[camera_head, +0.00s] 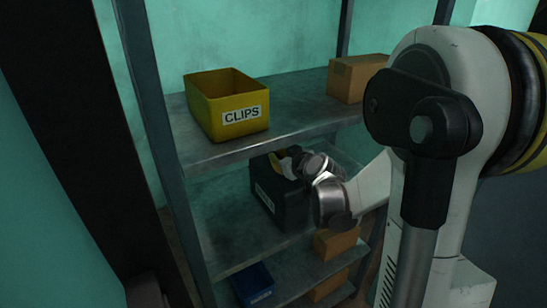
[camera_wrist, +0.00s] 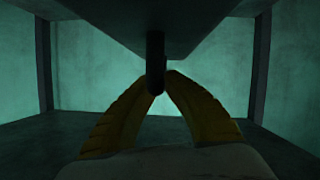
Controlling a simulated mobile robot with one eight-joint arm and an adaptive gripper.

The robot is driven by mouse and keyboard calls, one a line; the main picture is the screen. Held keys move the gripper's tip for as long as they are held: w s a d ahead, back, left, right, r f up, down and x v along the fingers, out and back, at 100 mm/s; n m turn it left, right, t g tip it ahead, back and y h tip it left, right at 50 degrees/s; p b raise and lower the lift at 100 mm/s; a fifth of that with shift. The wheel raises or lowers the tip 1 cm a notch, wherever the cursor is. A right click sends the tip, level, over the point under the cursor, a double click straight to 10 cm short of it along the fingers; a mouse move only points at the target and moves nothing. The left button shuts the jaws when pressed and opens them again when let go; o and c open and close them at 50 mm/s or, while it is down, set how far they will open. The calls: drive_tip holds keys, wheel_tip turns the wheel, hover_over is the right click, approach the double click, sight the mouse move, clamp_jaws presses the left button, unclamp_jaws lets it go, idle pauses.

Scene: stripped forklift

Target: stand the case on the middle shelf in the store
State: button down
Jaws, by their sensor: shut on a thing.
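The black case (camera_head: 279,203) with a white label is inside the rack, over the shelf board (camera_head: 228,243) below the one with the yellow bin. It looks upright. I cannot tell whether its base touches the board. My gripper (camera_head: 284,162) reaches in from the right and is shut at the top of the case. In the wrist view the yellow fingers (camera_wrist: 158,86) close around a dark upright bar (camera_wrist: 156,58), which looks like the case's handle. The rest of the case is hidden in that view.
The upper board (camera_head: 300,105) hangs close above my gripper and carries a yellow CLIPS bin (camera_head: 228,105) and a cardboard box (camera_head: 355,77). A blue bin (camera_head: 253,285) and cardboard boxes (camera_head: 335,243) stand lower. A rack post (camera_head: 150,100) stands left of the case.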

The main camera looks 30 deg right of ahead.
drive_tip(key=shift+s+f, duration=0.1)
drive_tip(key=shift+f, duration=0.05)
drive_tip(key=c, duration=2)
unclamp_jaws()
drive_tip(key=shift+f, duration=0.15)
drive_tip(key=o, duration=0.4)
